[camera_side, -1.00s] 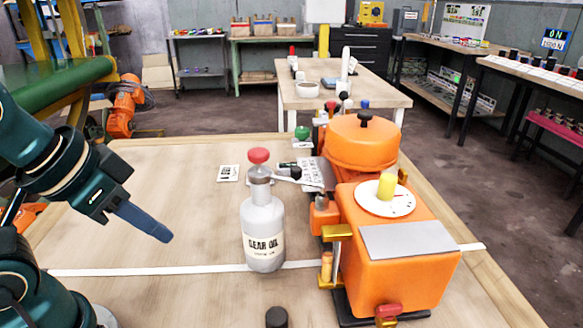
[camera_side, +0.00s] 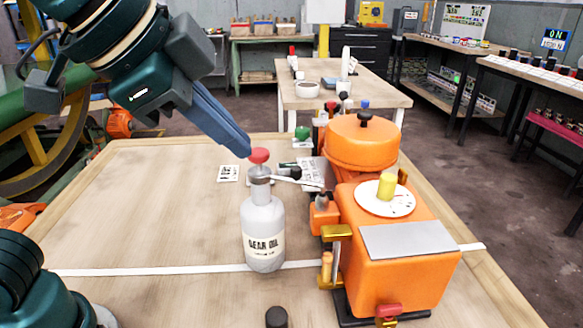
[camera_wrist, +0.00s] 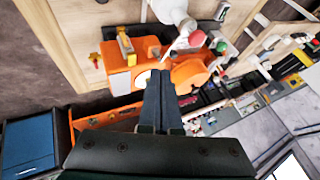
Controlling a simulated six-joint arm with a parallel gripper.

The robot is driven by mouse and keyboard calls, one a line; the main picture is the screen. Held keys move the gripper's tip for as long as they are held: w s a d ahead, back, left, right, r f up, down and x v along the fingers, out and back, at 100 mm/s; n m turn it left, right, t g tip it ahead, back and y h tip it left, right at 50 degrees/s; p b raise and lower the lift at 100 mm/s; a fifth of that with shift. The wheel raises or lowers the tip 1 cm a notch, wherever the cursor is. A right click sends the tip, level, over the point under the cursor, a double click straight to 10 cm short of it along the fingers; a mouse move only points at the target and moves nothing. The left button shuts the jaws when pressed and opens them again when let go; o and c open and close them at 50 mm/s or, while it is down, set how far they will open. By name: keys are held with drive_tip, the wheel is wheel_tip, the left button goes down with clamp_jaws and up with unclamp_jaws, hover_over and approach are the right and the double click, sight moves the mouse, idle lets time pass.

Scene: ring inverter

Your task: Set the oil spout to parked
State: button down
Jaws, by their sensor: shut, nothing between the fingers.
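The white gear oil bottle (camera_side: 263,232) stands upright on the bench, left of the orange machine. It has a red cap (camera_side: 259,155) on top. Its thin silver oil spout (camera_side: 300,181) points right, towards the machine. In the wrist view the bottle (camera_wrist: 170,9), red cap (camera_wrist: 197,39) and spout (camera_wrist: 178,45) show near the top. My gripper (camera_side: 246,151) is shut and empty, its fingertips close to the upper left of the red cap. I cannot tell whether they touch it. The gripper's fingers (camera_wrist: 161,76) point towards the machine in the wrist view.
The orange machine (camera_side: 402,262) fills the bench's right side, with a yellow knob (camera_side: 386,187) on a white dial. A green knob (camera_side: 302,132) stands behind the bottle. A black knob (camera_side: 276,317) is at the front. The bench left of the bottle is mostly clear.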

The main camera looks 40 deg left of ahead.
drive_tip(key=shift+s+d+f+m, duration=0.15)
drive_tip(key=shift+d+m, duration=0.05)
drive_tip(key=shift+d, duration=0.3)
drive_tip(key=shift+s+d+f+m, duration=0.1)
drive_tip(key=shift+s+d+m, duration=0.1)
drive_tip(key=shift+d, duration=0.25)
drive_tip(key=shift+w+f, duration=0.1)
drive_tip(key=shift+w, duration=0.05)
drive_tip(key=w+a+f, duration=0.2)
drive_tip(key=w+f, duration=0.5)
drive_tip(key=w, duration=0.2)
drive_tip(key=shift+f, duration=0.4)
drive_tip(key=shift+w+d, duration=0.1)
drive_tip(key=shift+w, duration=0.05)
